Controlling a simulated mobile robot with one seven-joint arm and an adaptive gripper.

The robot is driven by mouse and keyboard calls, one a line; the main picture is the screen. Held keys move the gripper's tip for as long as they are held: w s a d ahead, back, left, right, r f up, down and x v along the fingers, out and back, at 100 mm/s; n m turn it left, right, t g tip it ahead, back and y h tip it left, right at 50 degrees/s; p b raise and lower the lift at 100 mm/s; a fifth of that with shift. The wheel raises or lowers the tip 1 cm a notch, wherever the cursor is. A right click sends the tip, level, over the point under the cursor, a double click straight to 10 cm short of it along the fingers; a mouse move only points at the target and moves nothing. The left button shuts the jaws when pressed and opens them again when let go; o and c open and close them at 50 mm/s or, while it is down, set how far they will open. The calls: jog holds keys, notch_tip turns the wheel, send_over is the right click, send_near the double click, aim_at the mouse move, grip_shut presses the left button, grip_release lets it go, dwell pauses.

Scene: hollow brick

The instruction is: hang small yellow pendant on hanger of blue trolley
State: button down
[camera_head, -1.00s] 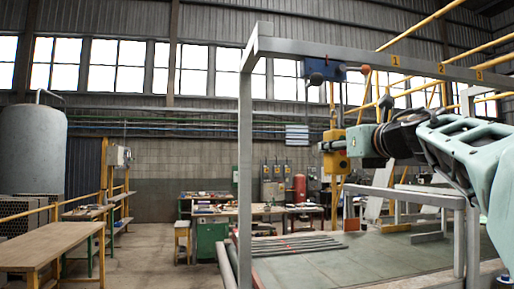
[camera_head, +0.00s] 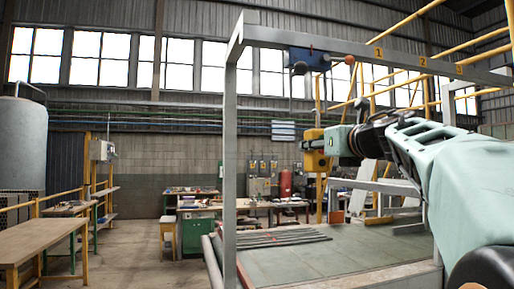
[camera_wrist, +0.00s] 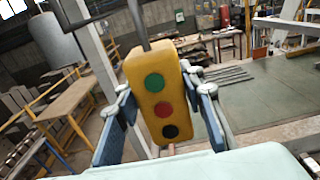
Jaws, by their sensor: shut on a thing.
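The small yellow pendant (camera_wrist: 158,95) shows green, red and black buttons in the wrist view. A dark grey rod (camera_wrist: 139,22) rises from its top and leaves the frame. My gripper (camera_wrist: 160,100) has a finger on each side of the pendant and is shut on it. In the head view the pendant (camera_head: 314,150) is at the end of my gripper (camera_head: 325,143), below the blue trolley (camera_head: 309,60). A clear gap separates pendant and trolley. I cannot make out the hanger's shape.
The grey beam (camera_head: 395,59) carries yellow number plates and stands on a grey post (camera_head: 230,170) left of the pendant. A green-topped platform (camera_head: 340,258) with grey bars lies below. A wooden bench (camera_head: 40,241) is at far left. Yellow rails are behind my arm.

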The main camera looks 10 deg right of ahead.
jog(key=c, duration=1.4)
grip_release()
jog(key=shift+o, duration=0.9)
jog(key=shift+s, duration=0.15)
